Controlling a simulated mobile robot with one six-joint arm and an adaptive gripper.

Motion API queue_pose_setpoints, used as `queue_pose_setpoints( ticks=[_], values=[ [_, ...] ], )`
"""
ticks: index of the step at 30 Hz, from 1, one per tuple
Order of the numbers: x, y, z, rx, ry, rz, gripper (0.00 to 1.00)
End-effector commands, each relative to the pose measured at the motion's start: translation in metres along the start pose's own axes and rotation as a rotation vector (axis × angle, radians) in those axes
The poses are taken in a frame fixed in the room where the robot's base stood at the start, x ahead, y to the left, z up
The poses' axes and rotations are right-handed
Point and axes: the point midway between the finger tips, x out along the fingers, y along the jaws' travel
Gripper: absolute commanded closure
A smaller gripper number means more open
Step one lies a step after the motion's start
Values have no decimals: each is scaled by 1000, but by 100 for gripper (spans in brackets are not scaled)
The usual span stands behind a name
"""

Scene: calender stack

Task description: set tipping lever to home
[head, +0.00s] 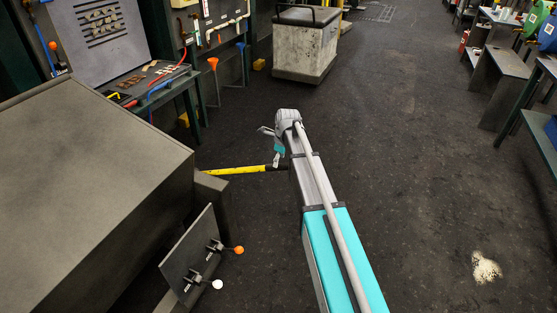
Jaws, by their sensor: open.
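A tilted grey panel (190,253) at the lower left carries two short levers, one with an orange knob (238,250) and one with a white knob (217,284). A yellow bar with a dark end (238,170) sticks out to the right from behind the large grey cabinet. No label shows which of these is the tipping lever. My gripper (271,143) is at the far end of my arm, small in the picture, open and with nothing seen in it. It appears just above the bar's dark end; I cannot tell whether they touch. The knobbed levers are well below it in the picture.
The large grey cabinet (90,190) fills the left. A workbench with tools (150,82) stands behind it. A pale wheeled bin (305,45) is at the back. Benches (500,62) line the right. The dark floor between is open, with a pale spill (485,268).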

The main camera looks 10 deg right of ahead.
Motion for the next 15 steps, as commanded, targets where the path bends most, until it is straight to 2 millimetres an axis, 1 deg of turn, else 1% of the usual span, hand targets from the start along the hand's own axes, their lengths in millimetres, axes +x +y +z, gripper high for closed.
queue_pose_setpoints(
  ticks=[1,6,15],
  values=[
    [9,0,0,0,0,0,26],
    [23,0,-1,0,0,0,26],
    [41,0,0,0,0,0,26]
  ],
)
